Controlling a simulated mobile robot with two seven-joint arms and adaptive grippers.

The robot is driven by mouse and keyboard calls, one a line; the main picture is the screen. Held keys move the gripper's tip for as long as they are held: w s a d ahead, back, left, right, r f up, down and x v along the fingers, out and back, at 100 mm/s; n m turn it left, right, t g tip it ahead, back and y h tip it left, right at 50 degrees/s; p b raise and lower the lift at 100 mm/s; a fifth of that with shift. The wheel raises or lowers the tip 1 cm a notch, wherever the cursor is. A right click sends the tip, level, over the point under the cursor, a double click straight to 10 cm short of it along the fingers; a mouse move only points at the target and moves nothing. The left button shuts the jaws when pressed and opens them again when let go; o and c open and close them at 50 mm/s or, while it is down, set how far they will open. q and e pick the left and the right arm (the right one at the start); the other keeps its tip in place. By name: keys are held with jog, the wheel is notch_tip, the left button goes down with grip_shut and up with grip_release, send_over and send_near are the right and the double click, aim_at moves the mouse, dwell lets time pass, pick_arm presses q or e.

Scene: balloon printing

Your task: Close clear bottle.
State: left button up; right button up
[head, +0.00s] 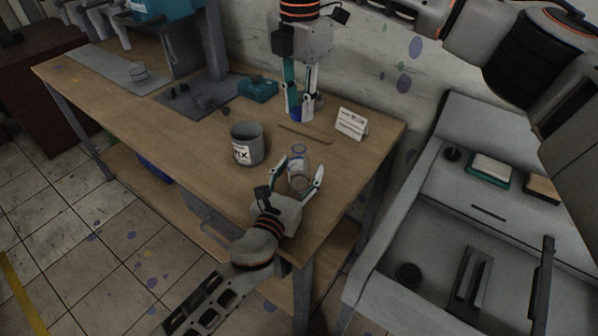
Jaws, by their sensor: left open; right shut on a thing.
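The clear bottle (299,154) stands upright near the front right of the wooden table, its mouth facing up. My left gripper (300,164) is open, with one finger on either side of the bottle; I cannot tell whether they touch it. My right gripper (299,111) comes down from above at the back of the table. It is shut on a small blue thing (296,115), partly hidden by the fingers; I cannot tell whether it is a cap. It is behind the bottle, apart from it.
A grey cup marked "IX" (247,148) stands left of the bottle. A thin brown stick (305,134) lies between the grippers. A white sign (351,124) stands at right, and a teal box (258,88) at the back. A grey sink unit (400,238) is beyond the table's right edge.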

pick_arm(q)
grip_shut()
pick_arm(e)
jog(key=shift+f, duration=2.5)
jog(key=shift+f, duration=0.9)
jog(key=shift+f, duration=0.55)
